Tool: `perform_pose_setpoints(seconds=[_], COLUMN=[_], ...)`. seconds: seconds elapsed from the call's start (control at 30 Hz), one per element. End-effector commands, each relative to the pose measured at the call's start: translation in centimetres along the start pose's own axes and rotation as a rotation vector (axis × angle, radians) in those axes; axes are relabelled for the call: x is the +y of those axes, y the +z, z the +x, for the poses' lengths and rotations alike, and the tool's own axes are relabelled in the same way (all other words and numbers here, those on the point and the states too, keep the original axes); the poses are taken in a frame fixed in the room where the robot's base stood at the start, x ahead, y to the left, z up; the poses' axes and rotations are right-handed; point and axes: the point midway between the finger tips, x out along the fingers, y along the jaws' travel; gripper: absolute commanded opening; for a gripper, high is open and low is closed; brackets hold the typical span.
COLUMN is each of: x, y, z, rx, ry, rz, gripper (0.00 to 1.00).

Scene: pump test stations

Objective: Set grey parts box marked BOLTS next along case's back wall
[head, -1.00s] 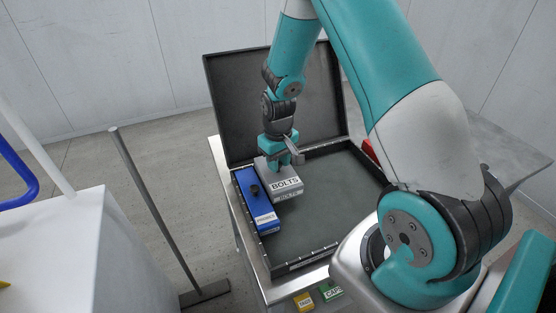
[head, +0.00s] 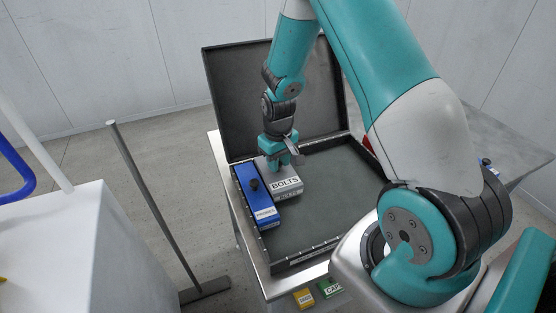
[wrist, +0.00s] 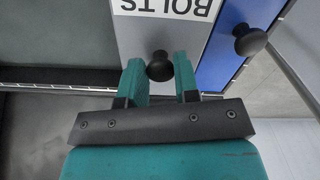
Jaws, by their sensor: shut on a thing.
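The grey parts box marked BOLTS (head: 286,187) is inside the open black case (head: 318,250), at its back left corner. It sits right beside the blue box (head: 256,197), with its back end close to the back wall. My gripper (head: 279,163) is above the box's back end. In the wrist view my gripper (wrist: 159,72) has its two fingers on either side of the black knob of the grey box (wrist: 164,32), shut on it. The blue box (wrist: 228,42) with its own black knob lies alongside. My gripper hides part of the grey box's back end in the head view.
The case lid (head: 240,95) stands open at the back. The case floor right of the grey box is clear. A yellow box (head: 303,298) and a green box (head: 330,288) are in front of the case. A pole on a foot (head: 155,205) and a white block (head: 75,250) stand to the left.

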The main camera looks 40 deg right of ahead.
Motion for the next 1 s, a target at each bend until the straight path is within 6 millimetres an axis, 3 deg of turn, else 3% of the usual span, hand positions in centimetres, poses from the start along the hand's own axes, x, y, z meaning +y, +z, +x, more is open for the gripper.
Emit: perform_pose_setpoints(seconds=[1.0], x=[0.0], y=[-0.04], z=[1.03], rx=[0.001], ry=[0.0], rz=[0.0], gripper=[0.0])
